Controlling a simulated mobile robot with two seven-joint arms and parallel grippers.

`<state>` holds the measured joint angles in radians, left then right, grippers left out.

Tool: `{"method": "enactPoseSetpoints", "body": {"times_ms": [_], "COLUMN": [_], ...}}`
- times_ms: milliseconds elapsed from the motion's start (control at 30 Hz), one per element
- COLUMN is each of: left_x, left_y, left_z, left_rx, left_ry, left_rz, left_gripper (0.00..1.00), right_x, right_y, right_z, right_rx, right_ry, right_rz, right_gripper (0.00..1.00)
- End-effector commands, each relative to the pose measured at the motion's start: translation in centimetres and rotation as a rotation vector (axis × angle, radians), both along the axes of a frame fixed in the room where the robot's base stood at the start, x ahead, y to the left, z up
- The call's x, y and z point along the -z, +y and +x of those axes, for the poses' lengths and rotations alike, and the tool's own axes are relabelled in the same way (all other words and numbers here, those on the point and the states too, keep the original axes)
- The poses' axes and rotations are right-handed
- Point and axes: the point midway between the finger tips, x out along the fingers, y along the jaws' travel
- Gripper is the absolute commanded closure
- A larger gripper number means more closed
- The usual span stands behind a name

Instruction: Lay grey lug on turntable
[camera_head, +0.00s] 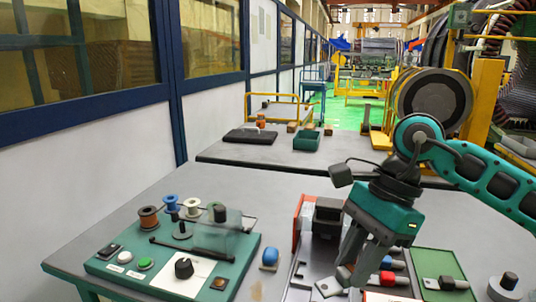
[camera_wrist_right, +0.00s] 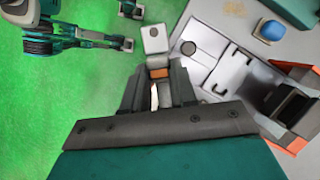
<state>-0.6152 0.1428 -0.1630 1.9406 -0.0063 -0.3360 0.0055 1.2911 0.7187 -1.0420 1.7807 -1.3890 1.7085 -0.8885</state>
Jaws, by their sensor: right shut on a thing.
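My right gripper (camera_head: 345,270) points down over the front of the table, near the tray's front. In the right wrist view its fingers (camera_wrist_right: 158,88) are shut on the grey lug (camera_wrist_right: 155,40), a flat pale tab with a hole. An orange-brown band shows at its base, between the fingertips. The lug (camera_head: 329,287) also shows below the gripper in the head view. In the wrist view a flat grey disc (camera_wrist_right: 189,48) lies on the pale tray beside the lug, apart from it in the picture. I cannot tell whether this disc is the turntable.
A black bin (camera_head: 327,214) stands in the red-edged tray. Red (camera_head: 388,278) and blue parts lie right of the gripper. A green mat (camera_head: 437,262) holds another grey piece. A blue cap (camera_head: 269,257) and green spool panel (camera_head: 222,283) are left. The table behind the tray is partly clear.

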Motion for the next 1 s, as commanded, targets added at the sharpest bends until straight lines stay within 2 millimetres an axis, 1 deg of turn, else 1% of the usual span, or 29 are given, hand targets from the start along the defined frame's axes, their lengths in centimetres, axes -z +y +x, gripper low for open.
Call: {"method": "enactPoseSetpoints", "body": {"times_ms": [100, 267, 400, 600, 800, 1000], "left_x": [-0.1, -0.1, 0.0, 0.1, 0.1, 0.1], "left_y": [0.0, 0.0, 0.0, 0.0, 0.0, 0.0], "left_z": [0.0, -0.1, -0.3, -0.6, -0.6, -0.6], "left_rx": [0.0, 0.0, -0.001, -0.001, -0.001, -0.001], "left_ry": [0.0, 0.001, 0.007, 0.012, 0.013, 0.013], "left_rz": [0.0, 0.0, 0.001, 0.0, 0.001, 0.001], "left_gripper": [0.57, 0.57, 0.57, 0.57, 0.57, 0.57], "right_x": [1.7, 4.0, 6.0, 8.5, 9.9, 10.3], "right_y": [-0.4, -1.3, -2.5, -4.5, -6.0, -6.4], "right_z": [0.1, 0.0, -0.1, -0.2, -0.3, -0.4], "right_rx": [-0.191, -0.455, -0.685, -0.975, -1.145, -1.192], "right_ry": [0.001, 0.0, 0.001, 0.0, -0.001, -0.001], "right_rz": [-0.002, -0.004, -0.005, -0.005, -0.002, 0.001], "right_gripper": [1.0, 1.0, 1.0, 1.0, 1.0, 1.0]}}
